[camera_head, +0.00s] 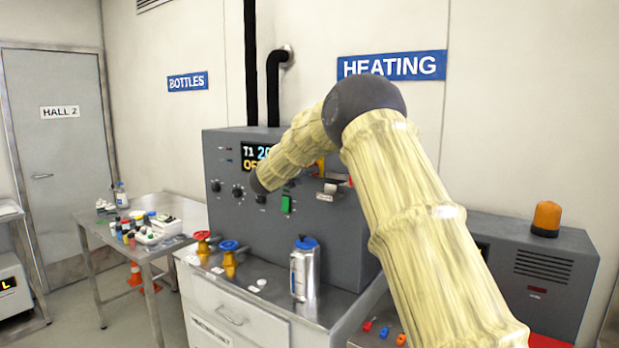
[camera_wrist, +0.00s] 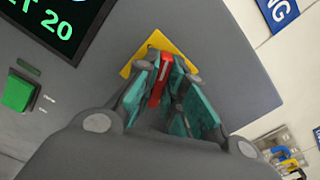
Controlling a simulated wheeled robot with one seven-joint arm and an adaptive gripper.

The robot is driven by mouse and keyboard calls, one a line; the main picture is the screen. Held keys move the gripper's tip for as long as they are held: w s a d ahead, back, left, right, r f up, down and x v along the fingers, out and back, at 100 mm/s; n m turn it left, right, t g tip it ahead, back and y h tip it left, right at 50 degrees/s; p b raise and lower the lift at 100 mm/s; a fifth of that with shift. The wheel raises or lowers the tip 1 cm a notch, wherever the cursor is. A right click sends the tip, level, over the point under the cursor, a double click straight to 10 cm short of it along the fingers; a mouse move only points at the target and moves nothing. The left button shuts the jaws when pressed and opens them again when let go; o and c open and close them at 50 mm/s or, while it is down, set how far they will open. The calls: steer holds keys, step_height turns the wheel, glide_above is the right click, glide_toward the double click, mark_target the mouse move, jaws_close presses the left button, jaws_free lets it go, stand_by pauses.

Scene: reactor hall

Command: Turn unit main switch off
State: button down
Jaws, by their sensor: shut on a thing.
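The unit main switch is a red handle (camera_wrist: 160,82) on a yellow plate (camera_wrist: 129,68), set in the grey front of the heating unit (camera_head: 225,165). My gripper (camera_wrist: 172,82) is shut on the red handle, with its teal pads on both sides of it. In the wrist view the handle stands nearly upright, leaning slightly. In the head view my arm hides most of the switch and my gripper's fingers.
A green button (camera_wrist: 18,93) and a lit display (camera_wrist: 60,22) are left of the switch. Below the unit, a metal bottle with a blue cap (camera_head: 304,270) and red and blue valves (camera_head: 229,256) stand on the steel counter. An orange beacon (camera_head: 546,218) is at right.

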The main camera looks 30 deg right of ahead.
steer(key=shift+w+f+n+b, duration=0.15)
steer(key=shift+n+b, duration=0.1)
steer(key=shift+n, duration=2.9)
steer(key=shift+f+n+b, duration=0.1)
steer(key=shift+n+b, duration=0.15)
steer(key=shift+n, duration=2.9)
steer(key=c, duration=1.5)
jaws_free()
steer(key=shift+a, duration=0.1)
